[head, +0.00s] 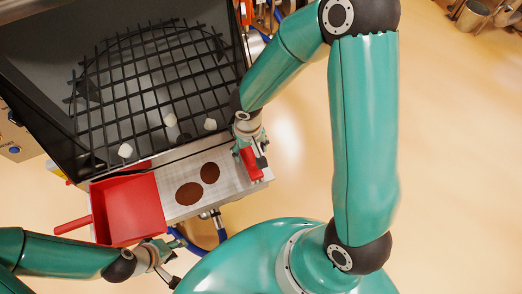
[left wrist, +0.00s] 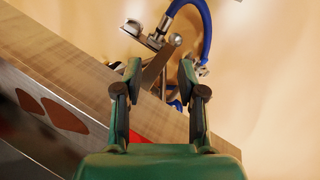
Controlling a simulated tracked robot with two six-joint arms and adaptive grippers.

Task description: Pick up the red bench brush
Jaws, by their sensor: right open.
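The red bench brush (head: 250,164) lies at the right end of the metal shelf (head: 226,181) in front of the hopper. My right gripper (head: 256,148) is open over the brush, with its fingers at the brush's upper part. The fingers partly hide the brush, and I cannot tell whether they touch it. My left gripper (head: 175,262) is below the shelf's front edge in the head view. In the left wrist view the left gripper (left wrist: 160,72) has its fingers apart with nothing between them.
A red dustpan (head: 134,208) lies on the shelf's left part, its handle sticking out left. Two brown oval patches (head: 189,193) mark the shelf's middle. The hopper's black grid (head: 150,85) holds several white lumps. Blue hoses (left wrist: 196,28) and a metal bracket (left wrist: 150,42) are near the shelf.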

